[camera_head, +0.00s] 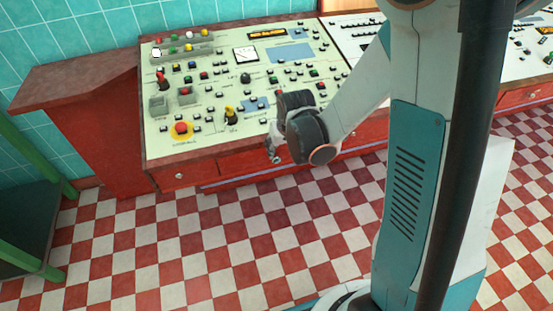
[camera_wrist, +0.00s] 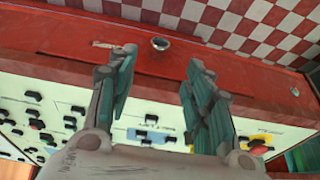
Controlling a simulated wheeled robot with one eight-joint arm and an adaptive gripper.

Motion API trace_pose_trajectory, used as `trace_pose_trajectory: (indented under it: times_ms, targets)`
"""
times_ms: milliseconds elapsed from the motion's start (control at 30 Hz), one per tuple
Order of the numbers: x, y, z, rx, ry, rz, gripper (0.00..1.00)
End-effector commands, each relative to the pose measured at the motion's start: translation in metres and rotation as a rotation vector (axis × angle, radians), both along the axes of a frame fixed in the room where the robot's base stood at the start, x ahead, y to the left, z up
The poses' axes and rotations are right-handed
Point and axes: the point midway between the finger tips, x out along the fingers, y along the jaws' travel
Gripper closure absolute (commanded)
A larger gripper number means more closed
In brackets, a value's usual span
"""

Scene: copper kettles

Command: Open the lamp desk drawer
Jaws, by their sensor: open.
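The desk (camera_head: 160,160) is red with a cream control panel of coloured lamps, buttons and switches on top. Its front has a left drawer (camera_head: 200,174) with a round metal knob (camera_head: 179,176), and a second drawer front (camera_head: 243,160) partly behind my gripper (camera_head: 273,153). Both drawers look shut. In the wrist view, which looks upside down, a round metal knob (camera_wrist: 160,43) sits on the red front, just beyond the gap between my fingertips (camera_wrist: 160,62). My gripper is open and empty, apart from this knob. Another knob (camera_wrist: 295,92) shows at the right.
A red side ledge (camera_head: 90,75) adjoins the desk at the left. A dark table with green legs (camera_head: 35,225) stands at the left edge. More control desks (camera_head: 352,38) continue right, partly hidden by my arm. The checkered floor (camera_head: 200,250) in front is clear.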

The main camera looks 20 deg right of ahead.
Motion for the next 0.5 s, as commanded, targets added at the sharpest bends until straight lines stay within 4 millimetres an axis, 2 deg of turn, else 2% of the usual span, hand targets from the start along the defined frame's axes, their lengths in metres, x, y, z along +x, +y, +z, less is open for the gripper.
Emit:
trace_pose_trajectory:
  times_ms: [33,200,500]
  targets:
    - [0.005,0.000,-0.014,0.000,0.000,0.000,0.53]
    - [0.018,0.000,-0.045,0.000,0.000,0.000,0.53]
    - [0.037,0.000,-0.090,0.000,0.000,0.000,0.53]
